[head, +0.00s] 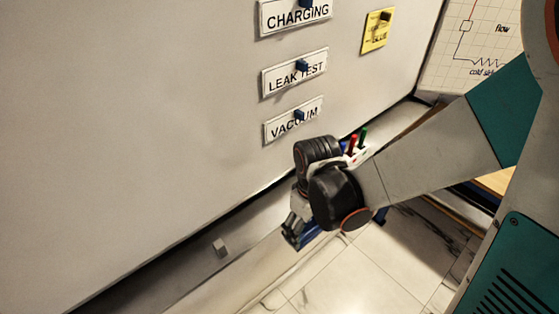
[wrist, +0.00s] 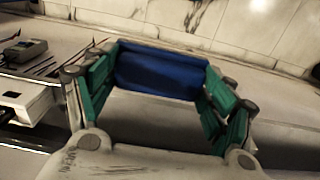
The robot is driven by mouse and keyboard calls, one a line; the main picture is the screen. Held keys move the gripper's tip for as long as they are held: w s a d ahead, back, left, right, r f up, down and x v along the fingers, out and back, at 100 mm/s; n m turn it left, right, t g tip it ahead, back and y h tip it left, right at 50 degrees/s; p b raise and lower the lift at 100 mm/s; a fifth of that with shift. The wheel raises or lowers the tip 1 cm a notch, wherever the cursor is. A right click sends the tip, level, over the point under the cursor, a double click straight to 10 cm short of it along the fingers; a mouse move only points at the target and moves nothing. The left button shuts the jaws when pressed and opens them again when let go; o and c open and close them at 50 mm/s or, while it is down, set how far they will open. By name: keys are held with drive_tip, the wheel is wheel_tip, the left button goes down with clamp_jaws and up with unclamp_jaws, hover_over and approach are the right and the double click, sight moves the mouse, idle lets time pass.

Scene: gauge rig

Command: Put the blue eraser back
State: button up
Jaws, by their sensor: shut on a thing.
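The blue eraser (wrist: 160,76) spans the gap between the green-padded fingers of my gripper (wrist: 162,84) in the wrist view. The fingers are shut on its two ends. In the head view my gripper (head: 293,228) hangs low beside the wall panel, with the eraser (head: 311,238) partly showing under it. My arm and wrist hide part of the eraser and what lies behind it. I cannot tell from these views whether the eraser touches any surface.
The wall panel carries CHARGING (head: 296,15), LEAK TEST (head: 295,76) and VACUUM (head: 293,126) labels with blue pieces. Red (head: 352,144) and green (head: 363,138) markers stand behind my wrist. A grey device (wrist: 24,50) lies left in the wrist view.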

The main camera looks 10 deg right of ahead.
drive_tip(key=w+a, duration=0.3)
drive_tip(key=w, duration=0.2)
drive_tip(key=w+a, duration=0.2)
drive_tip(key=w, duration=0.1)
drive_tip(key=shift+w+a+p, duration=0.2)
drive_tip(key=shift+a+p, duration=0.1)
drive_tip(key=shift+p, duration=0.1)
drive_tip(key=f, duration=0.2)
drive_tip(key=shift+w+a+f, duration=0.25)
drive_tip(key=shift+w+f, duration=0.05)
drive_tip(key=shift+w, duration=0.1)
drive_tip(key=shift+f, duration=0.45)
drive_tip(key=o, duration=0.9)
drive_tip(key=shift+o, duration=0.2)
wheel_tip(320, 180, up, 12)
drive_tip(key=shift+p, duration=0.45)
